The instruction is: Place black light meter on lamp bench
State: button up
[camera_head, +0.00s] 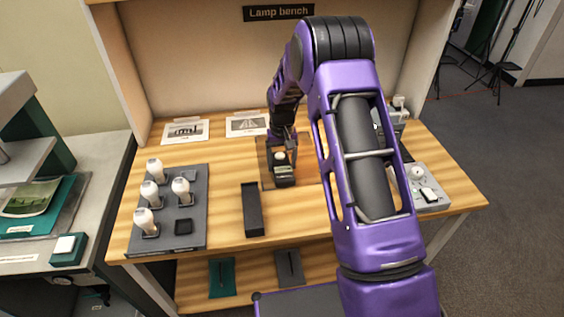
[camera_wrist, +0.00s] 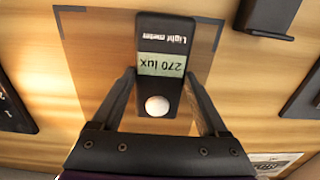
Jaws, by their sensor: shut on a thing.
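The black light meter (camera_head: 284,174) has a white dome and a green display. In the wrist view the light meter (camera_wrist: 163,30) reads "270 lux". My gripper (camera_head: 282,155) is over the lamp bench (camera_head: 225,165), with its fingers on either side of the meter's domed end. In the wrist view my gripper (camera_wrist: 163,88) is shut on the meter. The meter is over a corner-marked, darker rectangle (camera_wrist: 90,50) on the wooden top. I cannot tell whether its underside touches the wood.
A dark tray of several bulbs (camera_head: 192,230) stands at left, a narrow black box (camera_head: 252,212) in front of the meter. Two printed pictures (camera_head: 185,131) lie at the back. A grey device (camera_head: 428,190) is at right, partly behind my arm. A lower shelf (camera_head: 250,272) runs below.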

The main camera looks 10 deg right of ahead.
aim_at(282, 165)
jog(key=shift+f, duration=0.15)
jog(key=o, duration=1.6)
notch_tip(282, 165, up, 12)
jog(key=shift+r, duration=0.25)
